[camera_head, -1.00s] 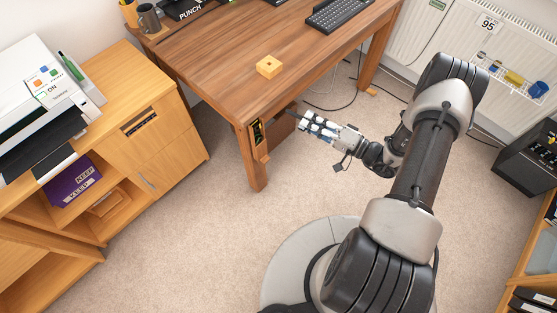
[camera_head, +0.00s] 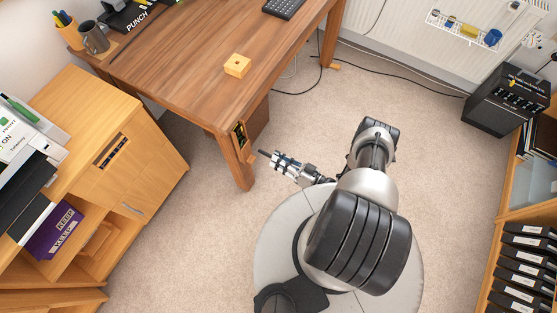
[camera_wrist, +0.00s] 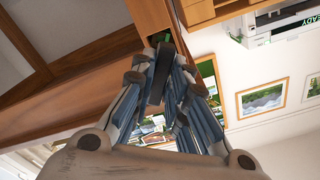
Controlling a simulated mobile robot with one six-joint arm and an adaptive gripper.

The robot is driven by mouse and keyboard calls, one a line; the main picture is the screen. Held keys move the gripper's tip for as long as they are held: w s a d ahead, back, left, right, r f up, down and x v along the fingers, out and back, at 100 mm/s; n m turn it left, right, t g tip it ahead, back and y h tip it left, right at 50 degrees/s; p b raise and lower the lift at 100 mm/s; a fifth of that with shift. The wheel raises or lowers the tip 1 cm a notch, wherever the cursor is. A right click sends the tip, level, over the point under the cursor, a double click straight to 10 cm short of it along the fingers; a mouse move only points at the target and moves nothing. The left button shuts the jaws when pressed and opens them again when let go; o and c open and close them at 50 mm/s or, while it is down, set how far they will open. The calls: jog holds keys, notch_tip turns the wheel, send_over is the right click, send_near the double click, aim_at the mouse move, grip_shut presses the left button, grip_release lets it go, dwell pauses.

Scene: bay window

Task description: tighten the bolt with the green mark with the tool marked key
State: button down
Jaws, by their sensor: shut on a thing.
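My gripper (camera_head: 274,157) is shut on a dark tool (camera_head: 262,152), which points toward the desk's front leg. In the wrist view the gripper (camera_wrist: 158,88) holds the same dark bar-like tool (camera_wrist: 157,74) upright in the picture. The tool's mark cannot be read. A dark panel (camera_head: 239,136) with small yellow parts is fixed at the top of the desk leg, a short gap from the tool tip. In the wrist view a dark recess with a bit of green (camera_wrist: 160,38) shows just beyond the tool, partly hidden by it. Single bolts cannot be made out.
The wooden desk (camera_head: 185,50) carries a yellow block (camera_head: 237,65). A wooden cabinet (camera_head: 140,155) stands left, a black box (camera_head: 507,100) and a shelf of binders (camera_head: 525,260) right. Cables (camera_head: 400,75) lie near the radiator. Carpet is clear between.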

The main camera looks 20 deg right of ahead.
aim_at(260, 151)
jog(key=shift+x, duration=2.3)
jog(key=shift+x, duration=1.8)
dwell(0.5)
jog(key=m+b, duration=0.2)
jog(key=m, duration=0.1)
jog(key=shift+f, duration=0.2)
jog(key=shift+s+r+m, duration=0.1)
jog(key=shift+r+m, duration=0.1)
jog(key=shift+m, duration=0.9)
